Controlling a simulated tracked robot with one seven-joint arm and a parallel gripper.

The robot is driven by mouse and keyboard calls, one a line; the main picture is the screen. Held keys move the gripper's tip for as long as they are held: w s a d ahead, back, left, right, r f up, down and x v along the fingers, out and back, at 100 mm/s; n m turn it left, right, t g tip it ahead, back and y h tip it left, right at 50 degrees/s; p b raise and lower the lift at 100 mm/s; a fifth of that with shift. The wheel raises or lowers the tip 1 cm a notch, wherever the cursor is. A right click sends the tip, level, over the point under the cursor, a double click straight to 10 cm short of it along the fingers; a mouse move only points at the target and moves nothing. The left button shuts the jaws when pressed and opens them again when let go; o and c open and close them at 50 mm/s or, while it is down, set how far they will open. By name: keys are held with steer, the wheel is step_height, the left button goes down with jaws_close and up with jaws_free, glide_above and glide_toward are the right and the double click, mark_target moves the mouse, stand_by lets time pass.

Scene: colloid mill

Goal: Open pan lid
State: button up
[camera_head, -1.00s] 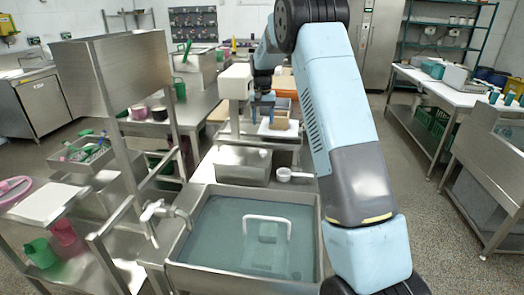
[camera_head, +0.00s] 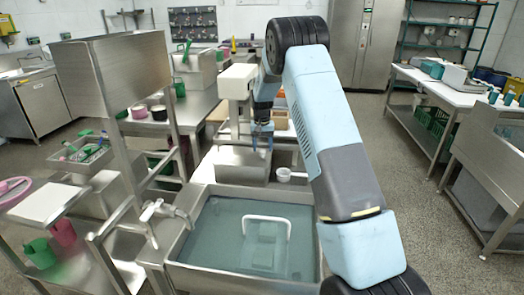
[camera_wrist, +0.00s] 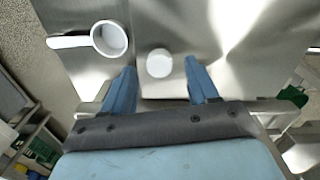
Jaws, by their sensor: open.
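A steel pan (camera_head: 242,168) with a flat, shiny top stands behind the water-filled basin in the head view. In the wrist view its steel lid surface (camera_wrist: 215,35) lies below my gripper, with a round white knob (camera_wrist: 160,64) on it. My gripper (camera_head: 262,138) hangs above the pan's far part, pointing down. In the wrist view the jaws (camera_wrist: 160,78) are open and empty, one blue finger on each side of the knob. The remaining height between fingertips and lid is hard to judge. The knob cannot be made out in the head view.
A white scoop (camera_head: 284,174) lies right of the pan; it also shows in the wrist view (camera_wrist: 108,38), close to one finger. In front is a steel basin (camera_head: 186,246) with a white handle (camera_head: 267,218) and a tap (camera_head: 158,209). A white-headed machine (camera_head: 238,82) stands left of my gripper.

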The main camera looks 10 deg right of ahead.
steer(key=shift+f, duration=1)
steer(key=shift+c, duration=0.4)
jaws_close()
steer(key=shift+a, duration=0.1)
